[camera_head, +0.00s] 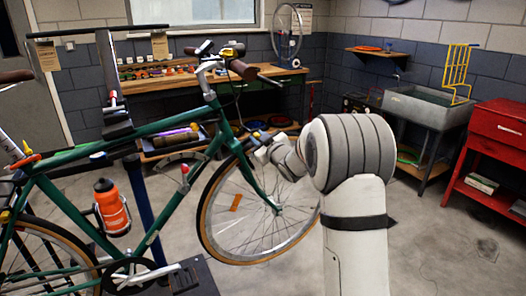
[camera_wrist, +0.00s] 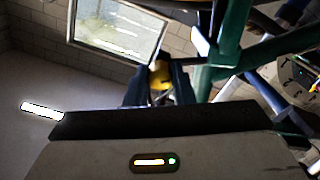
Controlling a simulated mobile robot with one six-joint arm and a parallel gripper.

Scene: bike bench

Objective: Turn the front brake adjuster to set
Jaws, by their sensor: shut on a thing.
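The green bike (camera_head: 150,160) is held up in a work stand. Its front brake adjuster is the small yellow knob (camera_wrist: 159,74) in the wrist view, beside the green frame tubes (camera_wrist: 232,45). My gripper (camera_wrist: 161,88) has its two dark fingers on either side of the knob and is shut on it. In the head view my gripper (camera_head: 257,141) reaches from the right to the top of the front fork, above the front wheel (camera_head: 240,215). A yellow spot shows there, but the grip is too small to make out. The knob's setting cannot be read.
An orange bottle (camera_head: 111,208) sits on the bike frame. A wooden workbench (camera_head: 150,88) with tools stands behind. A grey sink (camera_head: 425,105) and a red cabinet (camera_head: 495,140) are at the right. The floor (camera_head: 440,235) at front right is mostly clear.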

